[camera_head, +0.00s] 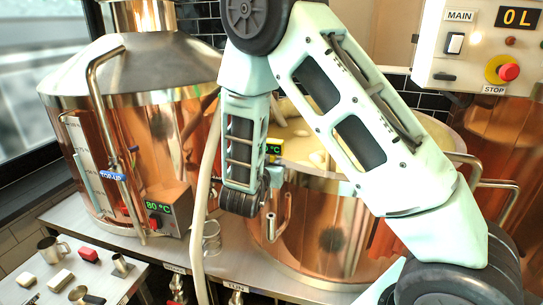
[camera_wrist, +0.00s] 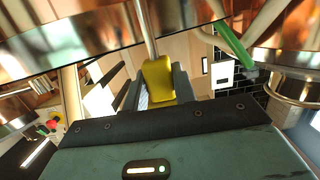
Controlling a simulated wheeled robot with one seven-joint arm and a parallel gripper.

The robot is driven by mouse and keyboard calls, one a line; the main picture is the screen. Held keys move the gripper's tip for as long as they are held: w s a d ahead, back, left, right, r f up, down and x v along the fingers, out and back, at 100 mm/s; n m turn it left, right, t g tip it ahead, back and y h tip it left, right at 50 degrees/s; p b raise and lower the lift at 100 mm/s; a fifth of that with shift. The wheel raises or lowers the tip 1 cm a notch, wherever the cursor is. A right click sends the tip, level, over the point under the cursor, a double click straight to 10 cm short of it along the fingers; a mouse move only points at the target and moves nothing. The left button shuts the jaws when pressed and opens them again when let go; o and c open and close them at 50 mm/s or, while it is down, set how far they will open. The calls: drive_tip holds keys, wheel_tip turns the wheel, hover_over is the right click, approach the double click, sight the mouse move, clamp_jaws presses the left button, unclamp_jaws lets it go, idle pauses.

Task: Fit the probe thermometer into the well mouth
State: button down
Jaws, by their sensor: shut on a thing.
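In the wrist view, my gripper (camera_wrist: 158,92) is shut on the yellow body of the probe thermometer (camera_wrist: 158,78). Its thin metal stem runs up the picture, past the edge of a copper surface; the tip is not clear. In the head view, a yellow-edged green °C display (camera_head: 273,148) shows just right of my forearm, partly hidden; it looks like the thermometer. My gripper is hidden there behind my arm. A short metal fitting (camera_head: 270,222) stands at the left side of the right copper vessel (camera_head: 312,235). I cannot tell whether it is the well mouth.
A large copper kettle (camera_head: 130,130) with an 80 °C display box (camera_head: 160,213) stands at left. A pale hose (camera_head: 203,190) hangs between the vessels. A control panel (camera_head: 480,45) is at upper right. A side table (camera_head: 70,270) at lower left holds a mug (camera_head: 52,249) and small blocks.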

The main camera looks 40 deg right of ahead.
drive_tip(key=shift+f, duration=0.15)
drive_tip(key=b, duration=0.5)
hover_over(270, 218)
drive_tip(key=shift+w+d+f, duration=0.1)
drive_tip(key=shift+f, duration=2.55)
drive_tip(key=shift+f+b, duration=4.35)
drive_tip(key=shift+f, duration=0.85)
drive_tip(key=c, duration=1.1)
unclamp_jaws()
drive_tip(key=shift+o, duration=0.2)
